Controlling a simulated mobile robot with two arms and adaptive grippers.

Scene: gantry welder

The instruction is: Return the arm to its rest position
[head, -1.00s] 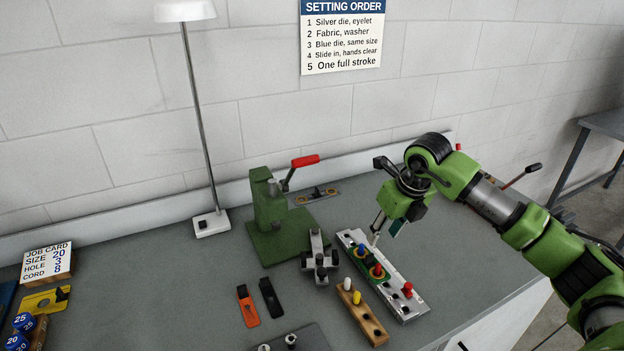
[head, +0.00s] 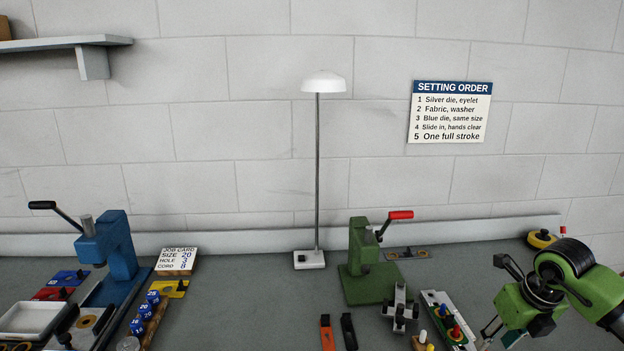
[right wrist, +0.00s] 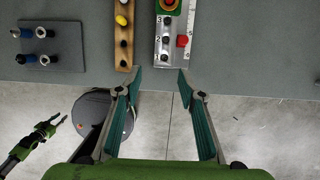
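My right arm is green; its gripper (head: 497,338) is at the lower right of the head view, right of the white die rail (head: 431,297). In the right wrist view my right gripper (right wrist: 160,80) has its two fingers wide apart with nothing between them. The fingertips show just at the bench's front edge, below the rail (right wrist: 163,62) and wooden peg block (right wrist: 124,64). My left gripper (right wrist: 57,121) shows small at the left of the right wrist view, out over the floor, its fingers apart and empty. It is not seen in the head view.
A green press (head: 360,262) with a red lever stands mid-bench, and a blue press (head: 118,258) at the left. A lamp (head: 317,175) stands between them. An orange tool (head: 327,334) and a black one lie in front. The bench between the presses is mostly clear.

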